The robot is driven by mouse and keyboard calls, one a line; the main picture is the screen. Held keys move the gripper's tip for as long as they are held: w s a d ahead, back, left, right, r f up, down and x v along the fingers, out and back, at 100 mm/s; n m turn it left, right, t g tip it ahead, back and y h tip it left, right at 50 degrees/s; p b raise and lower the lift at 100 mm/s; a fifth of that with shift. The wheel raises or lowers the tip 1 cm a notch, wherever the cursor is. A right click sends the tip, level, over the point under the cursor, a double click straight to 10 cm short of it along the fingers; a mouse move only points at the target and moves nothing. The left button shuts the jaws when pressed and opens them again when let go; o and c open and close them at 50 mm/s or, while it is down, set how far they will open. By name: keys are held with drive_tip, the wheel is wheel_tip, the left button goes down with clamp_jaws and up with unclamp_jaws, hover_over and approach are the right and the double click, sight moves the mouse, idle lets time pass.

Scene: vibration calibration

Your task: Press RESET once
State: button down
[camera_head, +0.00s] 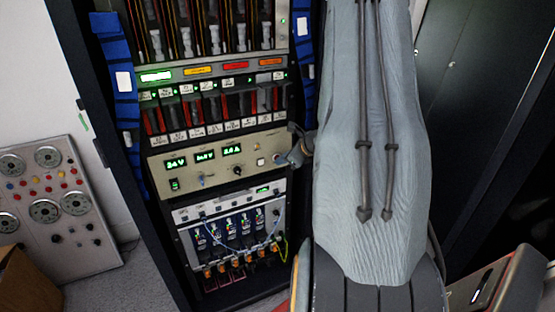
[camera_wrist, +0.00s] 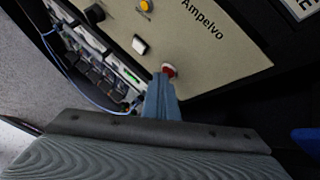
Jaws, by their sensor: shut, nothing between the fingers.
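The beige power supply panel (camera_head: 215,178) with green number displays sits in the rack in the head view. Its face also shows in the wrist view (camera_wrist: 215,45), lettered "Ampelvo". There it carries a yellow round button (camera_wrist: 146,6), a white square button (camera_wrist: 140,44) and a red round button (camera_wrist: 168,70). I cannot read a RESET label on any of them. My gripper (camera_wrist: 161,98) is shut and empty, its tips close to the red button; I cannot tell whether they touch. In the head view my gripper (camera_head: 284,161) is at the panel's right end.
Below the panel is a module (camera_head: 235,235) with blue units and loose cables; a blue cable (camera_wrist: 85,98) runs left of my fingers in the wrist view. Card rows (camera_head: 215,105) sit above. A gauge panel (camera_head: 55,205) and a cardboard box (camera_head: 25,285) stand at left.

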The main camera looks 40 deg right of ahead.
drive_tip(key=shift+s, duration=0.15)
drive_tip(key=shift+s+a+b, duration=0.15)
drive_tip(key=shift+s+b, duration=0.15)
drive_tip(key=shift+s, duration=0.3)
drive_tip(key=s, duration=0.2)
drive_tip(key=s+a+b, duration=0.1)
drive_tip(key=s, duration=0.2)
drive_tip(key=shift+a, duration=0.1)
idle(0.8)
